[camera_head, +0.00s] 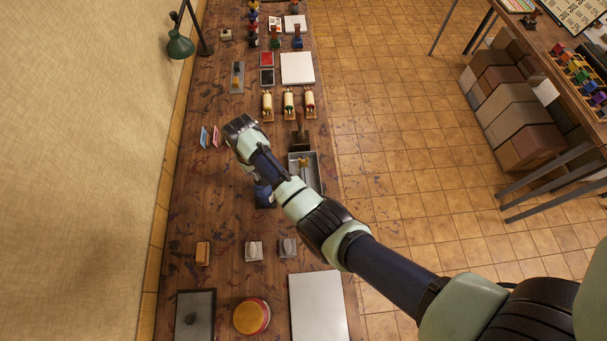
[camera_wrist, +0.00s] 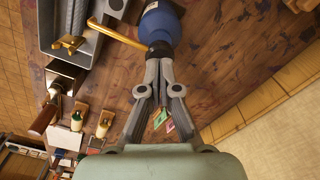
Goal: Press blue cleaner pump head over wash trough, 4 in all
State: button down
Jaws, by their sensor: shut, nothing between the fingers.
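The blue cleaner bottle (camera_head: 264,194) stands beside the wash trough (camera_head: 318,172), partly hidden under my arm. In the wrist view the blue bottle (camera_wrist: 161,22) has a dark pump head (camera_wrist: 160,48) and a yellow-orange spout (camera_wrist: 117,35) that points to the trough (camera_wrist: 45,30). My gripper (camera_wrist: 159,66) is shut and empty, its fingertips at the dark pump head. I cannot tell whether they touch it. In the head view my arm hides the fingers. A gold-coloured piece (camera_wrist: 68,45) lies in the trough.
Several rollers (camera_head: 288,104) stand beyond the trough. Two small cards (camera_head: 210,137) stand to the left. Several blocks (camera_head: 254,251), a round tin (camera_head: 251,316) and a pale slab (camera_head: 318,306) are at the near end. A green lamp (camera_head: 180,46) leans over the left edge.

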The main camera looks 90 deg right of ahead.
jog(key=shift+f+b, duration=1)
jog(key=shift+f, duration=0.6)
jog(key=shift+r, duration=0.1)
notch_tip(320, 180, up, 4)
jog(key=p, duration=0.4)
jog(key=shift+f, duration=0.3)
jog(key=shift+f, duration=0.15)
